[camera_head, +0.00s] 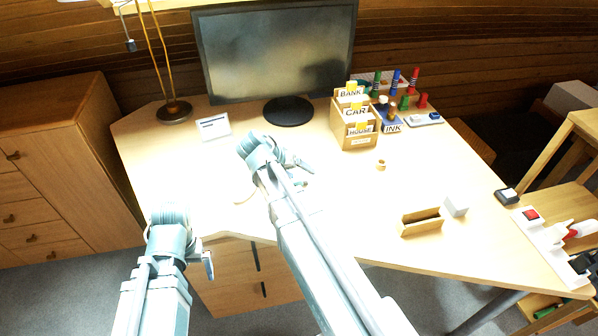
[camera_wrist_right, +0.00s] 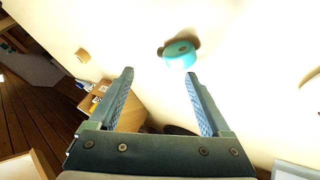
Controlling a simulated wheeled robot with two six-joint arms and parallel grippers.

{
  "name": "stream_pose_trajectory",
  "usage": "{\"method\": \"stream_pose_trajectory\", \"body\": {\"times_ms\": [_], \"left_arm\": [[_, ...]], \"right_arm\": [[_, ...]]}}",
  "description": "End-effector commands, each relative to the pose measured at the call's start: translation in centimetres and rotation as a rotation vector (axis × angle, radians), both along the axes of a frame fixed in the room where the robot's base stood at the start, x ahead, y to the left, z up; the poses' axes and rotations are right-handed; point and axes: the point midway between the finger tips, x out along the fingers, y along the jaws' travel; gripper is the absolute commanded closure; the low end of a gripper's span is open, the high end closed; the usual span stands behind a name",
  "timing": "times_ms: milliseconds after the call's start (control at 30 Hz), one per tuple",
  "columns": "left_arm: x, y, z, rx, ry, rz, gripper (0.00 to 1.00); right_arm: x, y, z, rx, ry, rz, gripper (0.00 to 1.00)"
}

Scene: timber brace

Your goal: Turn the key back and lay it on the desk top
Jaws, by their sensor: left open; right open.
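I cannot make out a key in either view. The desk top (camera_head: 340,215) is pale wood. My right gripper (camera_head: 300,162) is over the middle of the desk in the head view. In the right wrist view its two fingers (camera_wrist_right: 162,85) are spread, with nothing between them. A teal round piece with a dark spot (camera_wrist_right: 179,53) lies beyond the fingertips there; I cannot tell what it is. My left gripper (camera_head: 208,263) is low at the desk's front edge, beside the drawer unit (camera_head: 223,283). It is open, and no held object shows.
A monitor (camera_head: 275,55), a lamp base (camera_head: 174,112) and a white card (camera_head: 214,126) stand at the back. A labelled card box (camera_head: 358,138) is right of centre. A small wooden ring (camera_head: 381,165) and a wooden tray (camera_head: 421,226) lie on the right. The middle right is mostly clear.

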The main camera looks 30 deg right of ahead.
Motion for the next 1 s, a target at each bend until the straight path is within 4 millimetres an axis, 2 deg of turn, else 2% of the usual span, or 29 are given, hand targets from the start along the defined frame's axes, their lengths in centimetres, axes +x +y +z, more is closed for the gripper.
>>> {"method": "stream_pose_trajectory", "body": {"times_ms": [400, 600, 800, 1000], "left_arm": [[0.0, 0.0, 6.4, 0.0, 0.0, 0.001, 0.0], [0.0, 0.0, 8.9, 0.0, 0.0, 0.001, 0.0], [0.0, 0.0, 10.2, 0.0, 0.0, 0.001, 0.0], [0.0, 0.0, 10.6, 0.0, 0.0, 0.001, 0.0]], "right_arm": [[-0.9, 4.4, 6.4, 0.0, 0.0, 0.002, 0.18], [-1.3, 6.4, 8.9, 0.0, 0.0, 0.002, 0.18], [-1.5, 7.7, 10.2, 0.0, 0.0, 0.002, 0.18], [-1.6, 8.1, 10.6, 0.0, 0.0, 0.0, 0.18]]}}
